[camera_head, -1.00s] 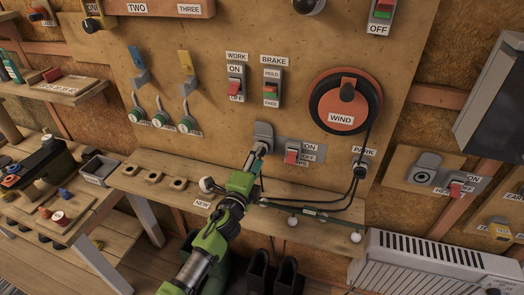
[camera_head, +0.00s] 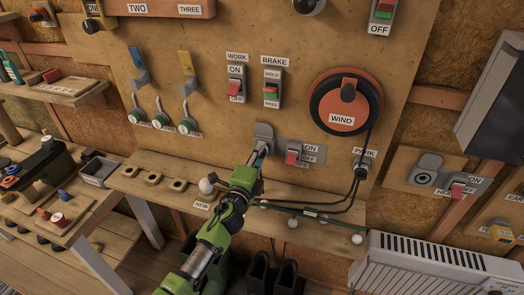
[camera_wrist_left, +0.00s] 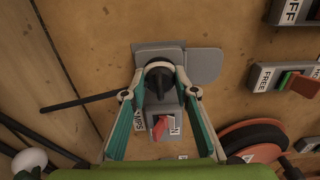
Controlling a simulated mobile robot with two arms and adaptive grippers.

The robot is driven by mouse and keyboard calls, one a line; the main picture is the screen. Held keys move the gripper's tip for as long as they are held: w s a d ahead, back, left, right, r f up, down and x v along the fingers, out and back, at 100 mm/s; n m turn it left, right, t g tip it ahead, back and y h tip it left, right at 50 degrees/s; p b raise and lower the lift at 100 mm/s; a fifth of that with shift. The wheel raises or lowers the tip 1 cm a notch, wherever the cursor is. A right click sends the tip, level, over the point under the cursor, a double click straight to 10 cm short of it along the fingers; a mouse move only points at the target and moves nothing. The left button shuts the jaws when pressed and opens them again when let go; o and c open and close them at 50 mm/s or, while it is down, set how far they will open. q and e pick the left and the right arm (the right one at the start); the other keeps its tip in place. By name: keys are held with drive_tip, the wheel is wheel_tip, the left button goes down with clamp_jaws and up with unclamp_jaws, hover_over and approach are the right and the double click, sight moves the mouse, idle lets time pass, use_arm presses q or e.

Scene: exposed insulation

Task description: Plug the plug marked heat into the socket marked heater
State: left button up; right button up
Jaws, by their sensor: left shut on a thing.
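My left gripper (camera_head: 258,158) is at a grey wall socket with a raised cover (camera_head: 264,131), just left of a red ON/OFF switch (camera_head: 293,156). In the left wrist view my left gripper (camera_wrist_left: 160,93) is shut on a black plug (camera_wrist_left: 159,82) at that socket. A dark cable or rod runs left from it. Any mark on this plug is hidden. The socket with a label starting "HE" (camera_head: 423,178) is at the right, beside another red switch (camera_head: 457,190). It looks empty. My right gripper is not in view.
A white radiator (camera_head: 430,263) stands at the lower right.

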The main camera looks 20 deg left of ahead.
use_arm(q)
drive_tip(key=shift+s, duration=0.8)
drive_tip(key=shift+s+a+p, duration=0.1)
drive_tip(key=shift+s+p, duration=0.25)
drive_tip(key=shift+s, duration=0.8)
drive_tip(key=shift+s, duration=0.1)
